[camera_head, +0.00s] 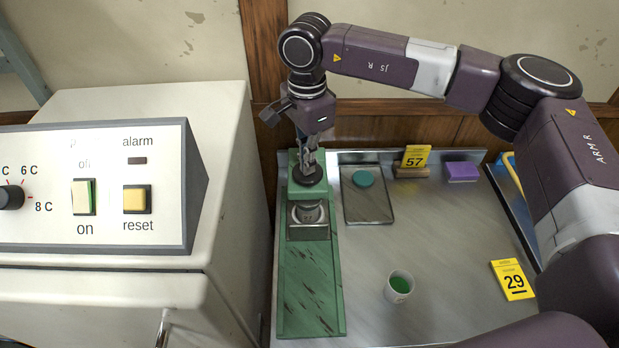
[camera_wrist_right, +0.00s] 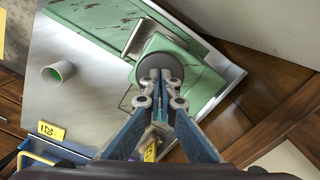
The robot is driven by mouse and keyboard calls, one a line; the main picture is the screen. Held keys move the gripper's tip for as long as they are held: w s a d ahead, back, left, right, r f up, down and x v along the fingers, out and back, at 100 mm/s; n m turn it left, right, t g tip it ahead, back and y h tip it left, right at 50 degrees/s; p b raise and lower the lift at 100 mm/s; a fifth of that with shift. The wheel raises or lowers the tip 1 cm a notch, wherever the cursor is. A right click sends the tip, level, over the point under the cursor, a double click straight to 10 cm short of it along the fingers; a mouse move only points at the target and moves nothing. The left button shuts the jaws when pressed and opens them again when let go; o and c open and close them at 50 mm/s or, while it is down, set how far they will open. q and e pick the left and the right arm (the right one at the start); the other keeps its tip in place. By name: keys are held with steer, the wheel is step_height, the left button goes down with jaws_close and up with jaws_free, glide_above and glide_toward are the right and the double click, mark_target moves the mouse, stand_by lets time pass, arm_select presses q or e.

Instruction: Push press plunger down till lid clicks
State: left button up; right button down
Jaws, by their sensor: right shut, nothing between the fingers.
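The green press (camera_head: 312,290) stands at the left of the metal worktop. Its dark round plunger knob (camera_head: 307,175) is at the back end, and in the right wrist view the knob (camera_wrist_right: 172,62) lies right at the fingertips. My right gripper (camera_head: 309,163) points down over the knob, shut and empty; its closed tips show in the wrist view (camera_wrist_right: 160,76). The tips look to be on or just above the knob; contact cannot be told. In front of the knob, a metal holder (camera_head: 308,232) has a round opening; whether a lid sits there is unclear. My left gripper is out of view.
A tray (camera_head: 369,212) with a teal disc (camera_head: 363,178) lies right of the press. A cup with green contents (camera_head: 398,287), yellow cards 57 (camera_head: 416,156) and 29 (camera_head: 512,280), and a purple block (camera_head: 462,171) are farther right. A control cabinet (camera_head: 75,190) stands left.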

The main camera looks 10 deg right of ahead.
steer(key=shift+f, duration=0.1)
step_height(320, 180, up, 8)
steer(key=p, duration=0.4)
stand_by(0.7)
stand_by(0.3)
